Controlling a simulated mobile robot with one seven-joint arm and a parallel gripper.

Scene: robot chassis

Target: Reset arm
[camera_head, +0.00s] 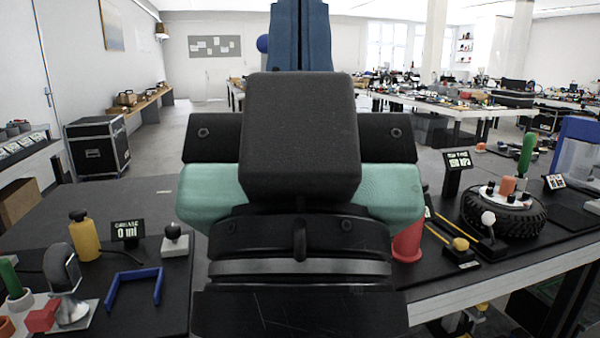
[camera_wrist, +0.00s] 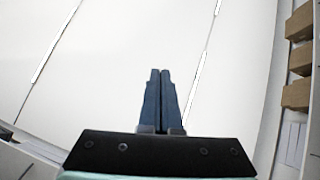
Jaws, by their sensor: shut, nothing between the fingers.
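My gripper (camera_wrist: 160,72) shows in the wrist view, its two dark blue fingers pressed together with nothing between them. In the head view my arm fills the middle of the picture and rises upward, with blue parts at the top edge. The arm hides the middle of the workbench. My gripper's fingertips cannot be made out in the head view.
The dark workbench (camera_head: 150,190) carries a yellow bottle (camera_head: 84,236), a blue bracket (camera_head: 133,274) and a grease display (camera_head: 128,231) at left. At right are a tyre (camera_head: 515,218), a red cone-like part (camera_head: 408,243) and a display (camera_head: 457,163). A black case (camera_head: 97,146) stands behind.

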